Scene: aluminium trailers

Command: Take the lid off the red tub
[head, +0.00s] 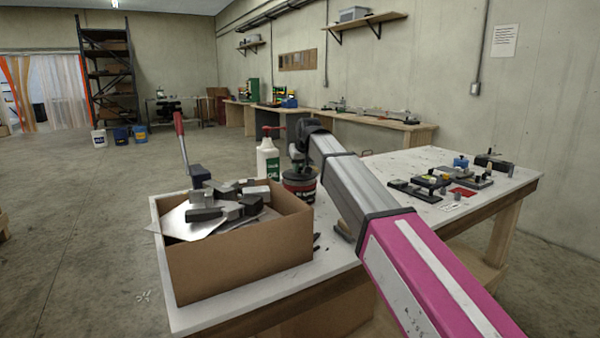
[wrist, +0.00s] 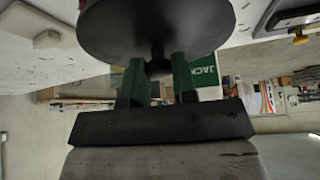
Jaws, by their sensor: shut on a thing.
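A dark round lid (wrist: 157,25) with a small knob fills the top of the wrist view. My gripper (wrist: 158,72) has its green fingers closed on either side of the lid's knob. In the head view my gripper (head: 296,156) is right above the tub.
A white oil bottle (head: 268,160) with a green label stands just left of the tub. A cardboard box (head: 240,255) full of metal scraps is at the front left. Several small parts and fixtures (head: 440,182) lie on the right side of the table (head: 395,163).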

